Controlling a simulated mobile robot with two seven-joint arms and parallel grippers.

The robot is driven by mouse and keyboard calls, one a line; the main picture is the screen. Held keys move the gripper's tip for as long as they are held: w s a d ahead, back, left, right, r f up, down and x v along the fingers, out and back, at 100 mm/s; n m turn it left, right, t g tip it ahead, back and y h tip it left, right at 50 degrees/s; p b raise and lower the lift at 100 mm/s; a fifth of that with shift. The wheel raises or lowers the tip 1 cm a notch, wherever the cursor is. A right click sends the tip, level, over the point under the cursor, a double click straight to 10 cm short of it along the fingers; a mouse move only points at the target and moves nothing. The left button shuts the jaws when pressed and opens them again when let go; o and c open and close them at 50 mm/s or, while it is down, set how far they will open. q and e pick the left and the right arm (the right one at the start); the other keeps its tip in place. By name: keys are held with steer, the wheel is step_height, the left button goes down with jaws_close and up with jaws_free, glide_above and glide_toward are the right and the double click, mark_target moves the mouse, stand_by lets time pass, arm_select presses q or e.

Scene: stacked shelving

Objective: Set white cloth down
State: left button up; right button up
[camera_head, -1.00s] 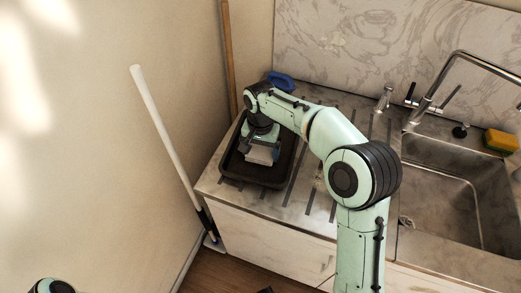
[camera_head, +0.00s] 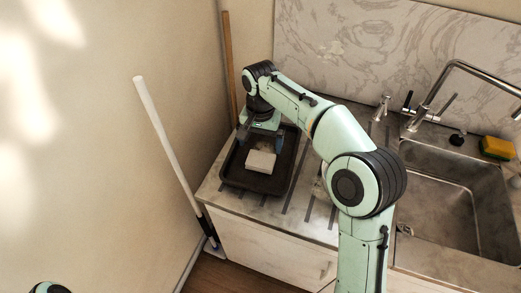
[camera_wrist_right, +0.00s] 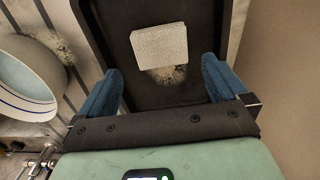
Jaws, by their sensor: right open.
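The white cloth (camera_head: 261,161) is a small folded block lying in a black tray (camera_head: 283,180) on the counter left of the sink. In the right wrist view the cloth (camera_wrist_right: 159,46) lies flat on the tray floor, just beyond my fingertips, with a dark speckled patch beside it. My right gripper (camera_head: 263,138) is over the back part of the tray. Its two blue fingers (camera_wrist_right: 162,82) are wide apart with nothing between them, clear of the cloth. My left gripper is out of view; only a bit of that arm shows at the bottom left.
A white-handled mop (camera_head: 165,140) and a wooden pole (camera_head: 229,70) lean at the left wall. A white bowl (camera_wrist_right: 27,80) shows in the right wrist view.

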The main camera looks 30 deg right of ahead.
step_height(320, 180, up, 4)
steer(key=shift+p, duration=0.35)
stand_by(0.4)
